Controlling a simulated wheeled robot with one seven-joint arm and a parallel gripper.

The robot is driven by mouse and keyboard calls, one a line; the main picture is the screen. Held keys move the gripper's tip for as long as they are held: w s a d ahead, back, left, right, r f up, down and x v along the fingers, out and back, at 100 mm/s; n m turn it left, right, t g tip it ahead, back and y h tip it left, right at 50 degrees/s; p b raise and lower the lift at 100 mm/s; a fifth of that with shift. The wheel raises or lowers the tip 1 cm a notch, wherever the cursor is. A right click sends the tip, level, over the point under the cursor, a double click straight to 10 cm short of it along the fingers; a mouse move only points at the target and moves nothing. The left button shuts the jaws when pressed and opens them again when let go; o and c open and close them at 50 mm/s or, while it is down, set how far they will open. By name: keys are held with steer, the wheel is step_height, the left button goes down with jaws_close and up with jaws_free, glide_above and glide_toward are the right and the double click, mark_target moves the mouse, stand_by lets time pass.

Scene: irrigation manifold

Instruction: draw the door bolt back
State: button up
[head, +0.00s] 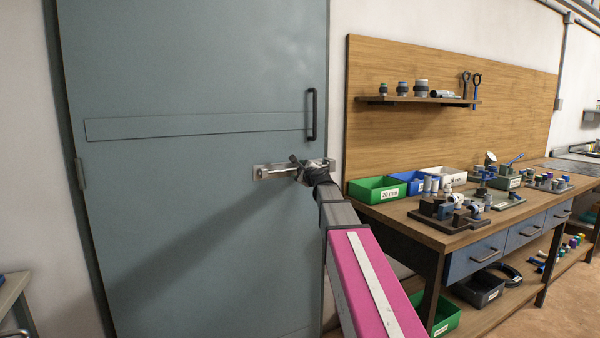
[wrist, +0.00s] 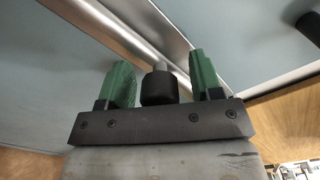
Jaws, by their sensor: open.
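The door bolt (head: 268,171) is a silver bar on a metal plate, fixed to the grey-blue door (head: 200,220) near its right edge. My gripper (head: 303,170) is at the right part of the bolt and hides some of it. In the wrist view, the bolt's black knob (wrist: 159,88) stands between the two green fingers of my gripper (wrist: 162,76). The fingers are open, with a visible gap on each side of the knob. A silver rail (wrist: 167,38) runs behind the knob.
A black door handle (head: 312,115) is just above the bolt. To the right stands a workbench (head: 440,235) with a green bin (head: 378,189), other bins and fittings. A wooden backboard (head: 400,140) rises behind it. The door's left side is clear.

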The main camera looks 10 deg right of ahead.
steer(key=c, duration=1)
steer(key=shift+s+a, duration=0.3)
steer(key=shift+a, duration=0.55)
steer(key=shift+s+a, duration=0.25)
steer(key=shift+a, duration=0.6)
steer(key=shift+s+a, duration=0.3)
steer(key=shift+a, duration=0.55)
steer(key=shift+c, duration=0.2)
steer(key=o, duration=1)
steer(key=shift+a, duration=0.15)
steer(key=shift+o, duration=0.2)
steer(key=shift+s, duration=0.1)
glide_toward(286, 171)
steer(key=shift+v, duration=1.15)
